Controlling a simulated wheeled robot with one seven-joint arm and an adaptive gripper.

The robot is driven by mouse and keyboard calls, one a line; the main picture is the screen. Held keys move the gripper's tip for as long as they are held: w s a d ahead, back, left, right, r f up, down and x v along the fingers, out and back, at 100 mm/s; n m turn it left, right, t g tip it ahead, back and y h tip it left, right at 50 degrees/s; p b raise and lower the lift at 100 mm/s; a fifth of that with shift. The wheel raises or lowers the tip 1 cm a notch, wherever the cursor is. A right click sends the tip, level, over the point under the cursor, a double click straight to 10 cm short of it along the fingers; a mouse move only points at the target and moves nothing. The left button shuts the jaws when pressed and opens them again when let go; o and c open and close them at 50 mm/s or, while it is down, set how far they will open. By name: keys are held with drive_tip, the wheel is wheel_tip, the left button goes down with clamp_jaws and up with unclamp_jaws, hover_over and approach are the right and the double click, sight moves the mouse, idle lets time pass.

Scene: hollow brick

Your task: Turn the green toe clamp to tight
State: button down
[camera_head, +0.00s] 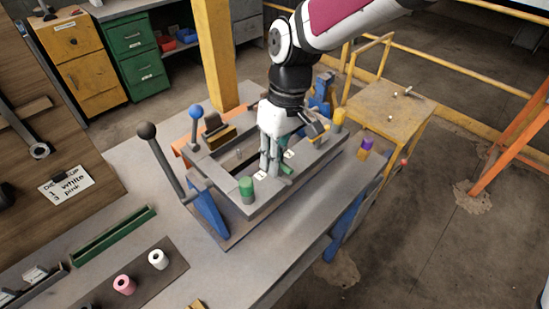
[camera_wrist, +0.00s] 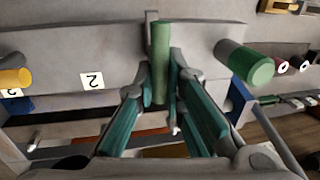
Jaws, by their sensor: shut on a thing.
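The green toe clamp (camera_wrist: 160,45) shows in the wrist view as a green bar standing upright in the picture, between my fingers. My gripper (camera_wrist: 162,88) is shut on it, one finger on each side. In the head view my gripper (camera_head: 270,172) reaches down to the front part of the grey frame (camera_head: 225,183), and a little green (camera_head: 286,169) shows just right of the fingers. The fingers hide part of the clamp. I cannot tell from these views how tight it is.
A green-capped post (camera_head: 246,189) stands close left of my gripper; it also shows in the wrist view (camera_wrist: 257,71). A yellow post (camera_head: 338,118) stands at the frame's right. Levers with a black ball (camera_head: 146,130) and a blue ball (camera_head: 195,111) rise at the left.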

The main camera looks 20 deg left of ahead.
drive_tip(key=shift+s+d+f, duration=0.15)
drive_tip(key=shift+d, duration=0.1)
drive_tip(key=c, duration=1.7)
unclamp_jaws()
drive_tip(key=shift+o, duration=0.2)
drive_tip(key=shift+w+r, duration=0.2)
drive_tip(key=shift+r, duration=0.3)
wheel_tip(320, 180, up, 11)
drive_tip(key=w, duration=0.2)
drive_tip(key=shift+d, duration=0.4)
